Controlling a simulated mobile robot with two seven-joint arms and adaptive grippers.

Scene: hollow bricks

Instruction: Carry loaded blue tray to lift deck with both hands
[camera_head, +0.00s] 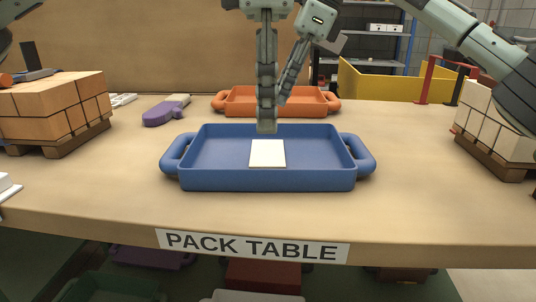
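The blue tray (205,180) stands on the pack table in front of me, with a loop handle at each end. One flat white block (267,154) lies inside it. My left gripper (267,127) hangs straight down over the tray, its tips just behind the white block in the picture. My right gripper (282,101) is higher, tilted down to the left, and its tips partly pass behind the left one. I see both edge-on, so the finger gap is hidden. Neither gripper is at a tray handle. The lift deck cannot be made out.
An orange tray (240,108) stands behind the blue one. A purple-handled tool (160,114) lies to its left. Brick stacks on pallets stand at left (60,108) and right (487,118). A yellow barrier (385,86) is beyond. The table's front is clear.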

